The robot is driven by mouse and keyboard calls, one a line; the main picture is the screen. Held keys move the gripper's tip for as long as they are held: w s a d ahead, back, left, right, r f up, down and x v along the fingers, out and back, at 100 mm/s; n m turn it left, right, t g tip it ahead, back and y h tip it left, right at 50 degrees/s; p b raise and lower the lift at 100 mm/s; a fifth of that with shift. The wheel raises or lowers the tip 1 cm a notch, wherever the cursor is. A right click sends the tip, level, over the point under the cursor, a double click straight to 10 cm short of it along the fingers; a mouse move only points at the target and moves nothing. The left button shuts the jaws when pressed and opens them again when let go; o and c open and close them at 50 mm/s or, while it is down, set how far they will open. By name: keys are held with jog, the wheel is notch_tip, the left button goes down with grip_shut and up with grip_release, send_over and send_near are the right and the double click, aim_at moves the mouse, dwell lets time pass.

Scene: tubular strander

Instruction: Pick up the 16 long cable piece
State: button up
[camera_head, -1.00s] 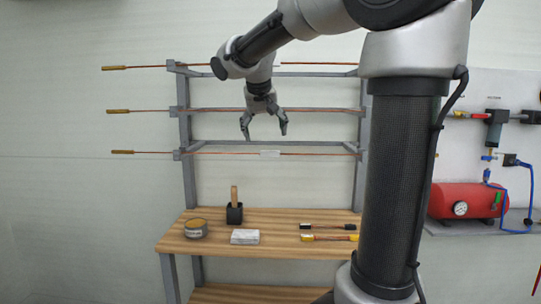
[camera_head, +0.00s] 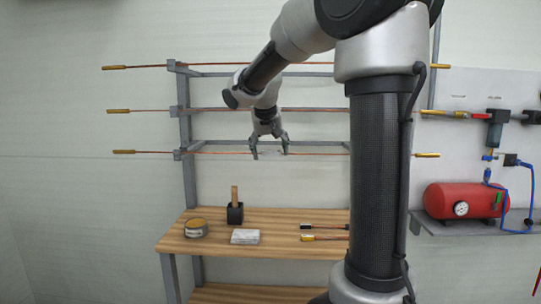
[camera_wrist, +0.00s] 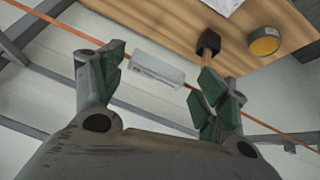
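Three long, thin copper-coloured cable pieces with yellow ends lie level across a grey rack: a top one (camera_head: 145,66), a middle one (camera_head: 155,110) and a lowest one (camera_head: 215,153). I cannot read which is the 16 piece. My gripper (camera_head: 270,153) is open, pointing down, with its fingertips at the height of the lowest cable. I cannot tell whether the fingers touch the cable.
The grey rack (camera_head: 188,130) has uprights and crossbars behind the cables. A red tank (camera_head: 465,199) stands right.

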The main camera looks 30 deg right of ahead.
jog(key=shift+s+f, duration=0.1)
jog(key=c, duration=0.8)
